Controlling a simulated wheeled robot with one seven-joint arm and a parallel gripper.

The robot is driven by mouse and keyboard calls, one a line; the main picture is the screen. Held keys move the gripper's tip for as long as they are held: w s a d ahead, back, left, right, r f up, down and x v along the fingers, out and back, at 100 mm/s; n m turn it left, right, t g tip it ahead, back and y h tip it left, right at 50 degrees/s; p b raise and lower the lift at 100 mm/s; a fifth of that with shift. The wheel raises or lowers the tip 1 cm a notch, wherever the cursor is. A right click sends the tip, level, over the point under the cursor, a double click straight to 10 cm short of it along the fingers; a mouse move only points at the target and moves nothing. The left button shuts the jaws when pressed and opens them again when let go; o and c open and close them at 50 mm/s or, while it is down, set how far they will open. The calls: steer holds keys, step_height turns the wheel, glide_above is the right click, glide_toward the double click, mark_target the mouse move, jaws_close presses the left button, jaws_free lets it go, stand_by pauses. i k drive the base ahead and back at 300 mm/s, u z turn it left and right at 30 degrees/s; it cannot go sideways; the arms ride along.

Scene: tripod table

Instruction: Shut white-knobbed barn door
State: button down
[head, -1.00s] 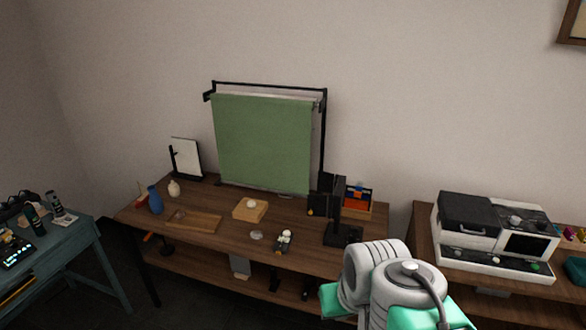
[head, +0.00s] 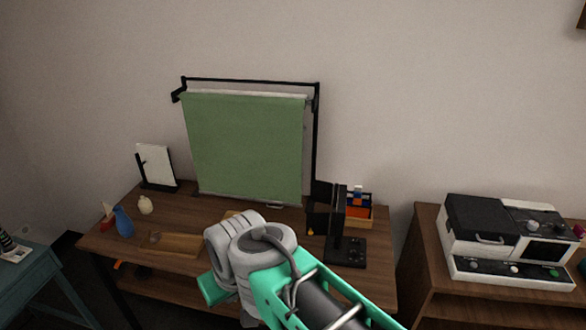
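A black lamp (head: 340,212) with flat black barn-door flaps stands at the right end of the wooden table. One flap (head: 320,194) sticks out to the left of the lamp body. A small yellowish spot (head: 310,231) shows below that flap. I cannot make out a white knob on any flap. The fingers of my gripper do not show.
A green backdrop (head: 245,145) hangs on a black frame behind the table (head: 215,208). An orange-and-black organiser (head: 358,210) stands behind the lamp. A blue vase (head: 123,222) and a white panel (head: 155,166) are at left. A white-and-black machine (head: 510,240) stands on the right cabinet.

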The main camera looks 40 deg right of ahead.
mark_target(324, 192)
steer(key=z, duration=0.35)
steer(key=i, duration=0.8)
steer(key=z, duration=1.05)
steer(key=i, duration=0.3)
steer(key=z, duration=0.2)
